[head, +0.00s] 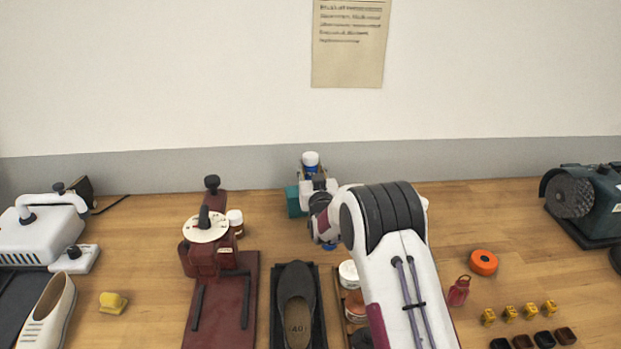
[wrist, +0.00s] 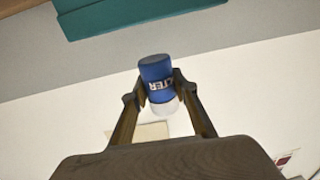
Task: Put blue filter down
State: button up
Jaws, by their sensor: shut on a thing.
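The blue filter (wrist: 155,75) is a small cylinder, blue with white lettering and a white end. In the wrist view it sits between the two fingertips of my gripper (wrist: 160,92), which is shut on it. In the head view the filter (head: 311,161) shows white end up at the back of the bench, held by my gripper (head: 312,172). It appears just above or in front of a teal object (head: 293,201), which also shows in the wrist view (wrist: 140,15). I cannot tell whether the filter touches anything beneath it. My wrist hides part of the teal object.
A dark red machine (head: 222,290) stands left of my arm, with a dark shoe sole (head: 296,300) beside it. White-lidded jars (head: 348,272) are close to my arm.

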aim_at(310, 178)
jog(key=shift+f, duration=1.8)
jog(key=shift+f, duration=0.15)
jog(key=o, duration=1.2)
jog(key=shift+o, duration=0.2)
jog(key=shift+s, duration=0.1)
jog(key=s+d, duration=0.1)
jog(key=s, duration=1)
jog(key=shift+s, duration=0.4)
jog(key=shift+r, duration=0.25)
